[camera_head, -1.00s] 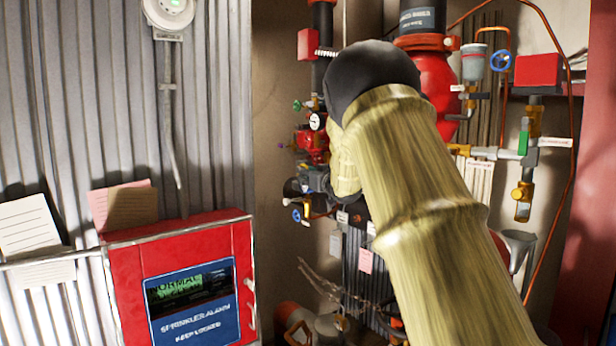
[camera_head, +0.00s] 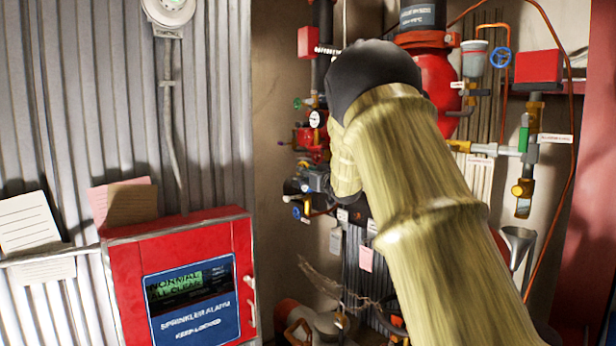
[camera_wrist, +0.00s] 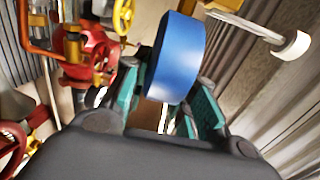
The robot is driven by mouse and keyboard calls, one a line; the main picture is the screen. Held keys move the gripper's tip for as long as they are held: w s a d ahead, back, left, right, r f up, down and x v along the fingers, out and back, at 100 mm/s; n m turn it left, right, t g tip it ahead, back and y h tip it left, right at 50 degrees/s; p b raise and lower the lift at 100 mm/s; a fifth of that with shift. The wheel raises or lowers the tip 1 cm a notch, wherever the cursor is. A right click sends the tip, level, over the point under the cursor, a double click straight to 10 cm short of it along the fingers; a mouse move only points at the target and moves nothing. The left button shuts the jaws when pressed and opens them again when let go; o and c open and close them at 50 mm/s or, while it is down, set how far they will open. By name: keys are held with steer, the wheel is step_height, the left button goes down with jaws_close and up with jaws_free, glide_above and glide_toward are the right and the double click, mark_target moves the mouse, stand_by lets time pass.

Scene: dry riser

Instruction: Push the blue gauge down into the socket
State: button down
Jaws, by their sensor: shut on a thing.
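The blue gauge (camera_wrist: 176,58) is a thick, round blue body in the wrist view. My gripper (camera_wrist: 166,100) is shut on it, with a teal finger on each side. In the head view my arm covers much of the work area, and only part of my dark gripper (camera_head: 315,180) shows past it. A small blue round thing (camera_head: 296,213) shows below it; I cannot tell if it is the gauge. I cannot make out the socket in either view, nor whether the gauge touches it.
Red valve fittings (camera_head: 312,140) with a white dial gauge (camera_head: 318,118) stand close to my gripper. A red sprinkler alarm box (camera_head: 185,230) is at the lower left. Pipes with a blue handwheel (camera_head: 500,58) and a yellow-ended fitting (camera_head: 522,195) are at the right.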

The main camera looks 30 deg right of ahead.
steer(key=shift+f, duration=0.1)
steer(key=c, duration=1.1)
jaws_free()
steer(key=shift+s, duration=0.1)
